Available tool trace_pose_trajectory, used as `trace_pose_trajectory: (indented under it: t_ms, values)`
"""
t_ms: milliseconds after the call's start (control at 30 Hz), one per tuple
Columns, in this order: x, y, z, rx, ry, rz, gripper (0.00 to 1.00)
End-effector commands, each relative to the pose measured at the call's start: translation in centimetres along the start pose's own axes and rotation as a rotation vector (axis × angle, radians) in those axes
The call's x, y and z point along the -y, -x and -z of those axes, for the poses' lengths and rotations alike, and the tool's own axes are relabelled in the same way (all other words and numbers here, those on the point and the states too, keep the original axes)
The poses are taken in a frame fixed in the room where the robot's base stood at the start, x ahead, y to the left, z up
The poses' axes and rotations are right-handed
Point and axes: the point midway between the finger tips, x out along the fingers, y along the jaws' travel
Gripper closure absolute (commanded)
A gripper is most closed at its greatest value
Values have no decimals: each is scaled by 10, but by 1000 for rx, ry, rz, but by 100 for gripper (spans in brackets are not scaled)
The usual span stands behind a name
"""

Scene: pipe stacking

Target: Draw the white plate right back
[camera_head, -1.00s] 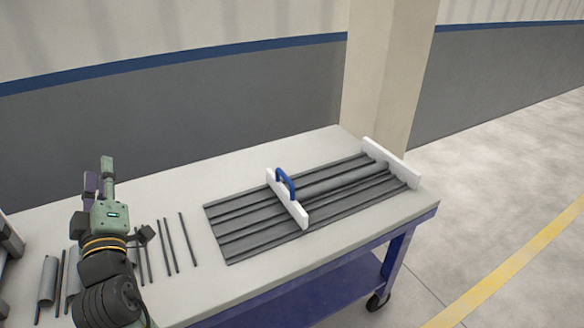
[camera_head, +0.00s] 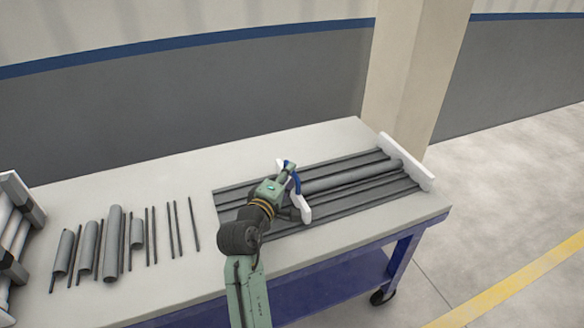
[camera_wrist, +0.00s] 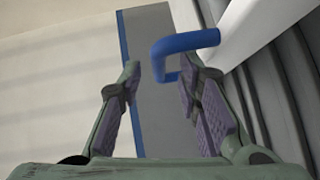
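The white plate (camera_head: 304,211) stands upright across the grey grooved rack (camera_head: 345,192), away from its left end. Its blue handle (camera_head: 295,180) shows beside my gripper (camera_head: 285,178), which hides part of the plate in the head view. In the wrist view my gripper (camera_wrist: 163,85) is open, with purple pads on both fingers. The blue handle (camera_wrist: 186,42) reaches from the white plate (camera_wrist: 262,25) into the space between the fingertips. The right finger is close to the handle; I cannot tell whether they touch. The left finger is clear of it.
A grey pipe (camera_head: 350,177) lies in the rack between the plate and the white end board (camera_head: 407,162). Several pipes and thin rods (camera_head: 113,240) lie on the left of the table (camera_head: 180,184). A white and dark grey rack (camera_head: 20,215) stands at the far left.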

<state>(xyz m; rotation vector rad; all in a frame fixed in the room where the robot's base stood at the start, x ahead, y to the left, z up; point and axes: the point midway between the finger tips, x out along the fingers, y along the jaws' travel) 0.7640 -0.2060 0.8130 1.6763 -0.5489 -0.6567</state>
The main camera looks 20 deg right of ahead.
Motion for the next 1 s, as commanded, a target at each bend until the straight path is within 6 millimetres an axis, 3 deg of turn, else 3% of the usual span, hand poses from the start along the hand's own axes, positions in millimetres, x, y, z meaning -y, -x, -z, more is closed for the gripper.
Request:
trace_pose_trajectory:
  t_ms: [200, 567, 1000]
  values:
    - [-1, -25, 0, 1, 0, 0, 69]
    - [0, -30, 0, -1, -1, -1, 69]
    - [0, -30, 0, -1, -1, -1, 98]
